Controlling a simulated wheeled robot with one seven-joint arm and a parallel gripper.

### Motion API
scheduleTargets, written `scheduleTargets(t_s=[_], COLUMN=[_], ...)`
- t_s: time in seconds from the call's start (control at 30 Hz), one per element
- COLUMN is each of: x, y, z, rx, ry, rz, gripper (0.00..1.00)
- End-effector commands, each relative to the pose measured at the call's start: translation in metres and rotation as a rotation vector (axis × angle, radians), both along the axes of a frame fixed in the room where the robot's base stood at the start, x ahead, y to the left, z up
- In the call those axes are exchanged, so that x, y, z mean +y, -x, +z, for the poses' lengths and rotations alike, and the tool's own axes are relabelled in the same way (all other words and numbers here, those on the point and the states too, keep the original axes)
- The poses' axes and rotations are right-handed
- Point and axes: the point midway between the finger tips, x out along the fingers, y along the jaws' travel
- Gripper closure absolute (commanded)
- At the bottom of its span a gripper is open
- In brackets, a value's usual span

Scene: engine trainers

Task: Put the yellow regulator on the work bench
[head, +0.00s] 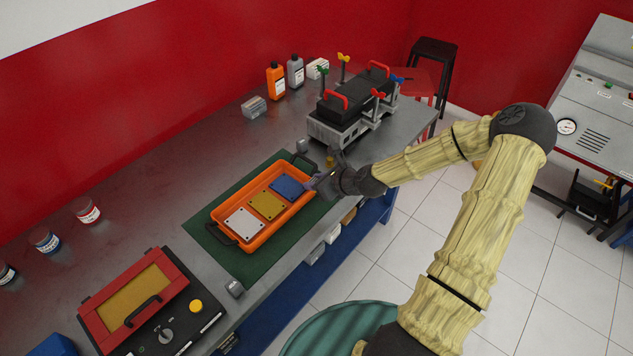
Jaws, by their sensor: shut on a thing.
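My gripper (322,176) is over the near edge of the work bench (185,150), at the right end of the orange tray. It is shut, with a small yellow piece (330,162) showing at its fingers. I take this piece to be the yellow regulator; most of it is hidden by the gripper. I cannot tell whether it touches the bench. A yellow plate (266,204) lies in the orange tray (259,243) between a white plate (244,221) and a blue plate (287,187).
The tray stands on a green mat (203,232). A black device with red handles (345,112) stands behind my gripper. Bottles (275,80) stand at the back, and a red-framed box (150,300) at the front left. The bench's left middle is bare.

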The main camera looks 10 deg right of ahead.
Motion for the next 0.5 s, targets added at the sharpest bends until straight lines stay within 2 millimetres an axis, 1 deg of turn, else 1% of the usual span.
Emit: scheduleTargets(t_s=[0.27, 0.37, 0.5], x=[0.003, 0.007, 0.013], y=[0.0, 0.0, 0.002], z=[-0.002, -0.007, -0.021], rx=[0.0, 0.002, 0.005], ry=[0.0, -0.001, -0.002], rz=[-0.018, -0.064, -0.182], gripper=[1.0, 1.0, 1.0])
